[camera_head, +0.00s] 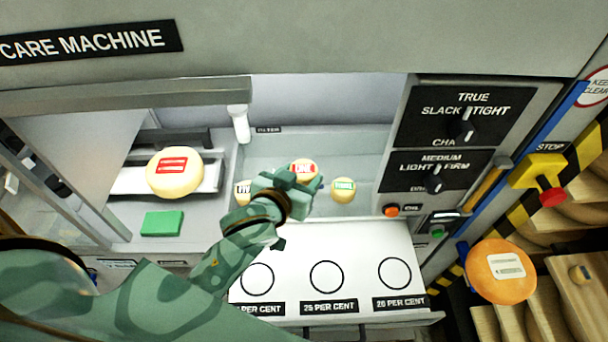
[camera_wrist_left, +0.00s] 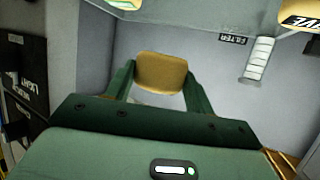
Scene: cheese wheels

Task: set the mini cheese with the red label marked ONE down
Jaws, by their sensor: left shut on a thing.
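The mini cheese with the red label marked ONE (camera_head: 303,168) is in my left gripper (camera_head: 297,182), over the recessed grey bay of the machine. In the left wrist view the same pale yellow cheese (camera_wrist_left: 162,72) sits between the two green fingers, which are shut on it. The left gripper itself (camera_wrist_left: 160,85) shows there from behind. I cannot tell whether the cheese touches the bay floor. My right gripper is not in view.
A green-labelled mini cheese (camera_head: 343,191) stands right of the gripper; another mini cheese (camera_head: 241,193) is partly hidden at its left. A white panel with several printed circles (camera_head: 326,277) lies in front. A large red-labelled cheese wheel (camera_head: 175,172) sits left, near a green block (camera_head: 162,223).

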